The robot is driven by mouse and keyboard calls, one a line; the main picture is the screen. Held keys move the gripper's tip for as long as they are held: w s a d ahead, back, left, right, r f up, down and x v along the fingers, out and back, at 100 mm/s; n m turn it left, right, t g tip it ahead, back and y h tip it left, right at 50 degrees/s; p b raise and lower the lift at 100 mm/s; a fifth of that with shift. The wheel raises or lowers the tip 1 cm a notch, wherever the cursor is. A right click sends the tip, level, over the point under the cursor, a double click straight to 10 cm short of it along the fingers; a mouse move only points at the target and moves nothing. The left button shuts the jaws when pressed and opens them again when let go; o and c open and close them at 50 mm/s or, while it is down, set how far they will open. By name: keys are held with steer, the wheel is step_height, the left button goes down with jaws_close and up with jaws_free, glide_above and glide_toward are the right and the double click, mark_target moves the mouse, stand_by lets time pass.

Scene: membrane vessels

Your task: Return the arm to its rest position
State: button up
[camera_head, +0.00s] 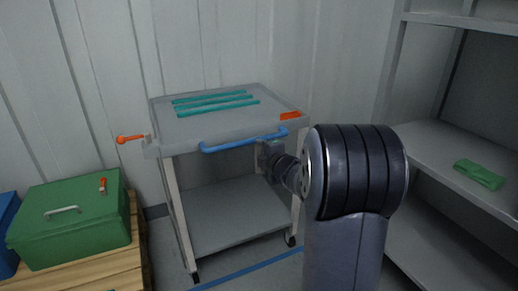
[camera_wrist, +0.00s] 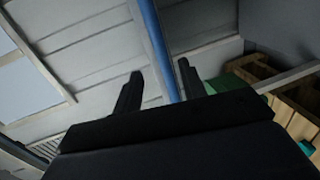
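My arm (camera_head: 345,190) rises at the front right of the head view, bent over toward the cart (camera_head: 235,215). Its wrist end (camera_head: 268,158) is just below the cart's blue handle (camera_head: 245,141); I cannot tell whether they touch. The fingers are not clear in the head view. In the wrist view my gripper (camera_wrist: 160,68) has its two dark fingers apart, with nothing held between them. A blue strip (camera_wrist: 153,35) shows beyond the fingers.
A green box (camera_head: 75,220) sits on a wooden pallet (camera_head: 140,262) at left. Shelving (camera_head: 430,150) with a green cloth (camera_head: 479,174) stands right.

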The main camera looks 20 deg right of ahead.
mark_target(250, 143)
stand_by(0.3)
steer(key=w, duration=0.3)
steer(key=w+f, duration=0.1)
steer(key=w, duration=0.3)
steer(key=w+f, duration=0.1)
steer(key=w, duration=0.2)
steer(key=shift+w+a+b, duration=0.15)
steer(key=shift+b, duration=0.25)
steer(key=shift+w, duration=0.2)
steer(key=shift+s+r, duration=0.1)
steer(key=shift+s, duration=0.6)
steer(key=shift+w, duration=0.1)
